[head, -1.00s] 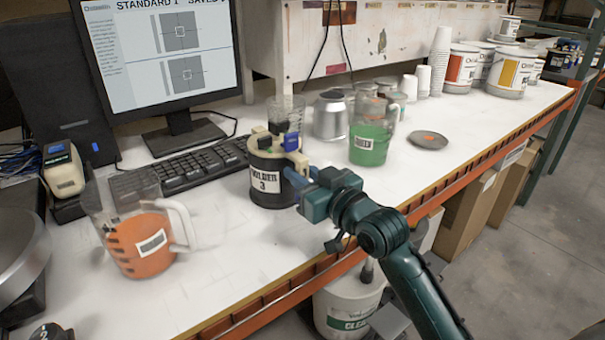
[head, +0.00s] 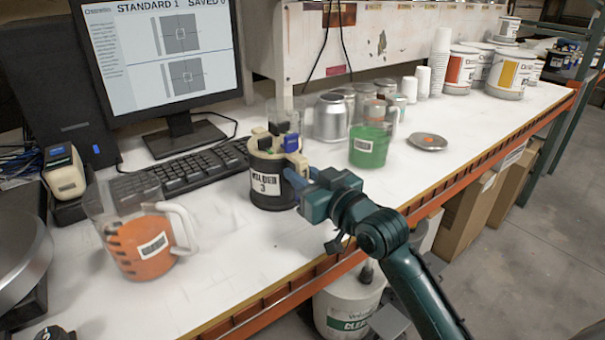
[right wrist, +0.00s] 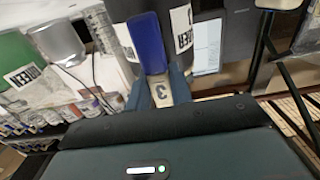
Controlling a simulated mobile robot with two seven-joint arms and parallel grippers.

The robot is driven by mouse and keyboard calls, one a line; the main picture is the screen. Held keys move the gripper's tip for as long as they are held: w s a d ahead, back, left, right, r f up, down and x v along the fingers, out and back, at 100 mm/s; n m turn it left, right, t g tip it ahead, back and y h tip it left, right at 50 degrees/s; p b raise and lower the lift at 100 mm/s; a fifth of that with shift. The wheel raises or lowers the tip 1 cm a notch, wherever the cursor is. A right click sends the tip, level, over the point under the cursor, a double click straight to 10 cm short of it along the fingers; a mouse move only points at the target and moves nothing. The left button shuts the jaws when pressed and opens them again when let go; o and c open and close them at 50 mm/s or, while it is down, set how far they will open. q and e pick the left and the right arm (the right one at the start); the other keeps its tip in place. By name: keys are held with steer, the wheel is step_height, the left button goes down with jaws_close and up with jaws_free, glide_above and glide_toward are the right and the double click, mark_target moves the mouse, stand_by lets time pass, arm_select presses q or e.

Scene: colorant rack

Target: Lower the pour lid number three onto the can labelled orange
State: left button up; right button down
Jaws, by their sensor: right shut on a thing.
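The pour lid number three (head: 268,143) is cream with black and blue parts on top. It sits on top of a black holder (head: 263,172) with a white label ending in 3. My right gripper (head: 305,187) is shut on the lid's handle at its right side. In the right wrist view the cream handle with a 3 (right wrist: 161,93) is between the fingers, below the blue part (right wrist: 149,42). I cannot make out which can is labelled orange. A clear jug (head: 143,240) with orange contents and an unreadable label stands at the left. My left gripper is not in view.
A green-filled jug (head: 371,140) and a silver can (head: 330,117) stand behind, to the right. Paint cans (head: 462,70) are at the far right. Bare bench lies between orange jug and holder.

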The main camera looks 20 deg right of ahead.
mark_target(293, 141)
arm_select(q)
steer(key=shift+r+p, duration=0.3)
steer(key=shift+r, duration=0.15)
arm_select(e)
steer(key=shift+r, duration=0.3)
